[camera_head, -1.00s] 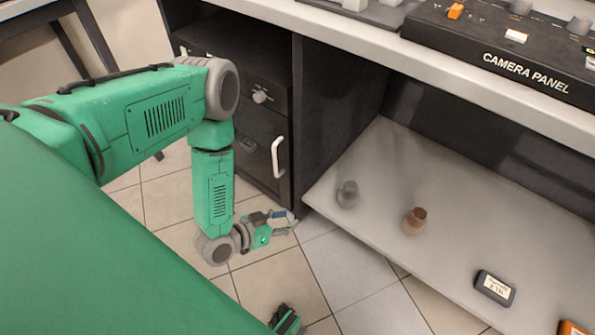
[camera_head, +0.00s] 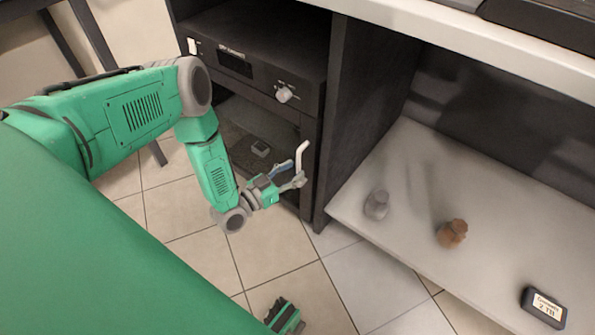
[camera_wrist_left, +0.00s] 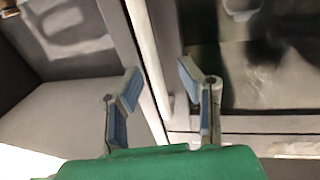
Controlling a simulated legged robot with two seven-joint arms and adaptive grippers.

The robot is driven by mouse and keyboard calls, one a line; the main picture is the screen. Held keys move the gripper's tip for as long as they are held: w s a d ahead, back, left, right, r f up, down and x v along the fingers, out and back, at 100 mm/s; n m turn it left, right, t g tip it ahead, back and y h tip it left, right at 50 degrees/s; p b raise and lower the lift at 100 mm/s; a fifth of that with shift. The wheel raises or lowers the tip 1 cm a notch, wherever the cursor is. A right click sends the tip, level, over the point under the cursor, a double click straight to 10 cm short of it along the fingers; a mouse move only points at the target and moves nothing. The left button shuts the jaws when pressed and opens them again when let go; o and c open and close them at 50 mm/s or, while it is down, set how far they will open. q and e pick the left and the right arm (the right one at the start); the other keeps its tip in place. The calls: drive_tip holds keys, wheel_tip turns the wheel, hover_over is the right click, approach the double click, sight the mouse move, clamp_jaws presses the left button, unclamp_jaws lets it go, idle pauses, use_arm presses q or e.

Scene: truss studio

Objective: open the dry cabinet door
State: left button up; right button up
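The dry cabinet (camera_head: 262,60) stands under the counter at the upper middle of the head view, with a dark glass door (camera_head: 238,118) that looks shut. Its pale upright handle (camera_head: 300,158) is at the door's right side. My left gripper (camera_head: 290,176) is just in front of the handle's lower part. In the left wrist view, my left gripper (camera_wrist_left: 158,80) is open, with the pale handle (camera_wrist_left: 148,55) running between its two fingers in the picture. I see no finger closed on it, and contact cannot be told.
A light shelf (camera_head: 385,195) right of the cabinet holds a grey object (camera_head: 376,204), a brown one (camera_head: 452,233) and a labelled black drive (camera_head: 543,306). A dark side panel (camera_head: 345,120) separates shelf and cabinet. The tiled floor (camera_head: 270,235) before the cabinet is clear.

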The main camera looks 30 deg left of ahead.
use_arm(q)
drive_tip(key=shift+x, duration=0.8)
drive_tip(key=shift+w+d+r, duration=0.15)
drive_tip(key=shift+d, duration=0.35)
drive_tip(key=shift+a, duration=0.1)
drive_tip(key=c, duration=0.7)
drive_tip(key=shift+a, duration=0.15)
clamp_jaws()
